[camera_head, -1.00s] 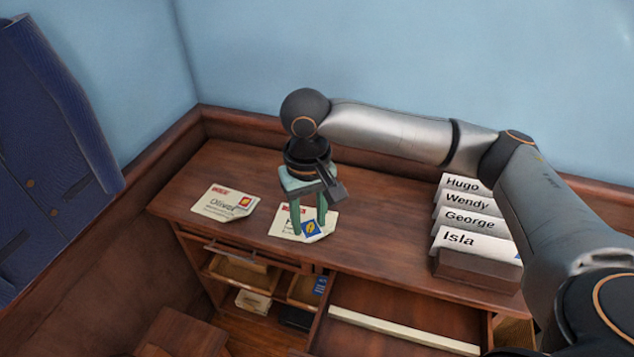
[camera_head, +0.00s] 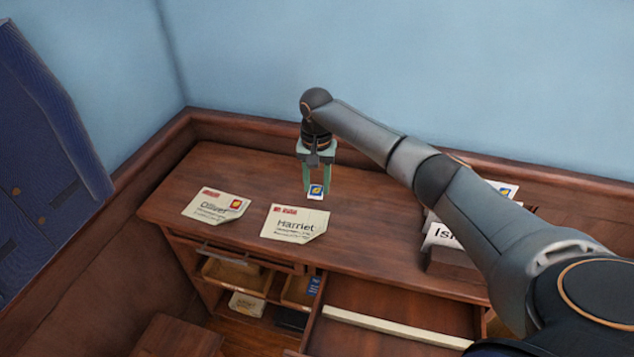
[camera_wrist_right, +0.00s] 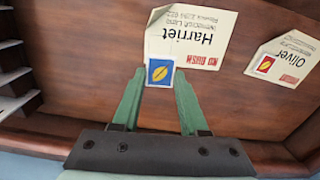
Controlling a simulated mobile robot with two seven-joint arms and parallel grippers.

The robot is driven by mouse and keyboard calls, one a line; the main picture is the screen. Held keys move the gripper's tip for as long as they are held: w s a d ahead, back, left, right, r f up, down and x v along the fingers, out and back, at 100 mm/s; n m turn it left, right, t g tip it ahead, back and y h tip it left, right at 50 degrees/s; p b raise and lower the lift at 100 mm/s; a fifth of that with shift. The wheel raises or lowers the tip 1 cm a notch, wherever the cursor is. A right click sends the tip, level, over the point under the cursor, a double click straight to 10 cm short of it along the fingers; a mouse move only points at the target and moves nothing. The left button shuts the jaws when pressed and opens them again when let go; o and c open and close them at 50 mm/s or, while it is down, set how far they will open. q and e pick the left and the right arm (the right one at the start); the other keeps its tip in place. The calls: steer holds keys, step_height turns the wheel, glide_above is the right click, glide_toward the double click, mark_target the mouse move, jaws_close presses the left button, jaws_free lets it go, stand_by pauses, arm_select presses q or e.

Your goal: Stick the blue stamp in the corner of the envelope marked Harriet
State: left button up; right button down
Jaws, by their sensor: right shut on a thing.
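The blue stamp (camera_head: 317,192), with a yellow oval mark and white border, is held between the fingertips of my right gripper (camera_head: 317,190). It also shows between the green fingers in the right wrist view (camera_wrist_right: 160,72). The cream envelope marked Harriet (camera_head: 284,226) lies on the desk with its name readable and a red mark at top left. In the head view the stamp appears just behind its back right corner; in the wrist view it overlaps the envelope's edge (camera_wrist_right: 208,42). The stamp looks raised; its exact height is unclear. My left gripper is not in view.
An envelope marked Oliver (camera_head: 209,207) with a red stamp lies to the left on the desk (camera_head: 385,235). A holder of name cards (camera_head: 450,262) stands at right, partly hidden by my right arm. An open drawer (camera_head: 385,310) juts out in front.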

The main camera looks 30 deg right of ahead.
steer(key=shift+f, duration=0.85)
steer(key=b, duration=0.5)
glide_above(317, 218)
step_height(317, 218, down, 6)
steer(key=shift+d+r, duration=0.1)
steer(key=shift+r, duration=0.05)
steer(key=shift+f+b, duration=0.4)
steer(key=shift+f, duration=0.65)
jaws_free()
